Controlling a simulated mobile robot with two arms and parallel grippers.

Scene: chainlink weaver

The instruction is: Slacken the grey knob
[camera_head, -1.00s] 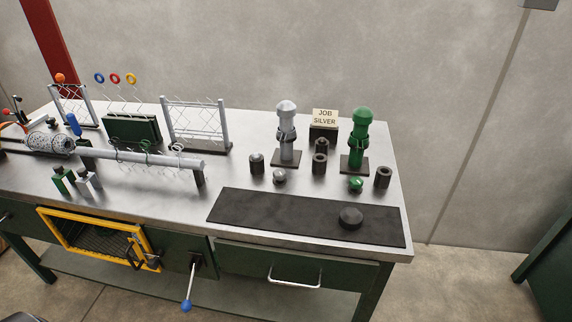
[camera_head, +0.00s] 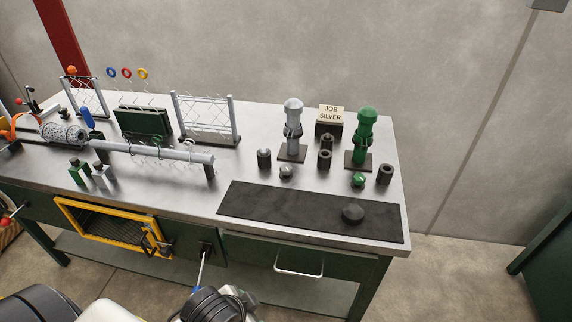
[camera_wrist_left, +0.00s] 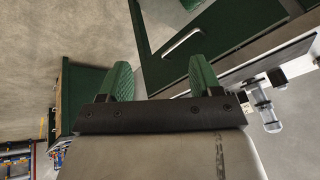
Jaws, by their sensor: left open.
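A small grey, round-topped knob (camera_head: 286,172) sits on the bench top, in front of a silver-grey post (camera_head: 293,128) with a domed cap. I cannot tell for sure which grey piece is the named knob. My left gripper (camera_wrist_left: 161,72) shows in the left wrist view with two green fingers spread apart and nothing between them. That view shows a drawer handle (camera_wrist_left: 184,41) beyond the fingers. In the head view, dark and light arm parts of mine show at the bottom edge, but no gripper shows there. My right gripper is in neither view.
A horizontal grey bar (camera_head: 150,151) and mesh panels fill the left side. A yellow-framed opening (camera_head: 80,206) is below.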

